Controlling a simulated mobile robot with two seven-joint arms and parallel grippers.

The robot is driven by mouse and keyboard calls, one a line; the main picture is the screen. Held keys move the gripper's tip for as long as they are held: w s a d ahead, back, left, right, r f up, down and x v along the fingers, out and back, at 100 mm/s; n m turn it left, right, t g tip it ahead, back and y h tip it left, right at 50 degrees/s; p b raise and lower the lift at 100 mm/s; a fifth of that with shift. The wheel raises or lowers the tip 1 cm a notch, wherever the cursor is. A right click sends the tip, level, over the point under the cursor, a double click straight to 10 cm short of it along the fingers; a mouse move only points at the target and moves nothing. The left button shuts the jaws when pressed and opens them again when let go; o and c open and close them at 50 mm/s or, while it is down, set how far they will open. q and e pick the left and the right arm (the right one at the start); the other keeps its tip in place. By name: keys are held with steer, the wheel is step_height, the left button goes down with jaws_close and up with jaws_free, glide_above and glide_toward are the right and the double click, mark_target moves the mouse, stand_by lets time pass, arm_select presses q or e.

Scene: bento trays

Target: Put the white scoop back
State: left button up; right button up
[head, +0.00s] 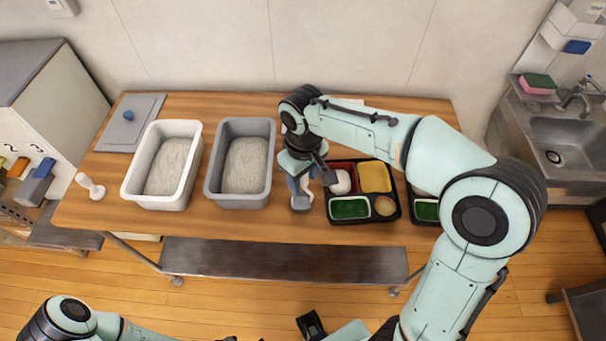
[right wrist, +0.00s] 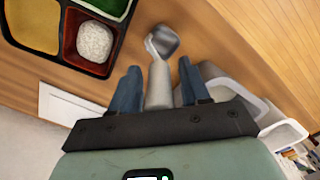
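A scoop with a grey bowl and a paler handle (right wrist: 159,84) stands out between the blue fingers of my right gripper (right wrist: 160,85) in the right wrist view. Narrow gaps show on both sides of the handle, so the gripper looks open around it. In the head view this scoop (head: 300,203) is at the table between the grey bin and a bento tray, partly hidden by my right gripper. A second, whiter scoop-like thing (head: 92,186) lies at the table's left end, left of the white bin. My left gripper is not in view.
A white bin (head: 128,190) and a grey bin (head: 211,188) hold pale rice-like contents. A black bento tray (head: 366,219) with filled compartments is right of the gripper; another (head: 413,219) is partly behind my arm. A grey lid (head: 115,138) lies at the back left.

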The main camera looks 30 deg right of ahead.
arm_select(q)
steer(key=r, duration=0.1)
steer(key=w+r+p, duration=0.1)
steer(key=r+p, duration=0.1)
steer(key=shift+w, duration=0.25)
arm_select(e)
step_height(320, 180, up, 12)
steer(key=shift+r, duration=0.2)
stand_by(0.5)
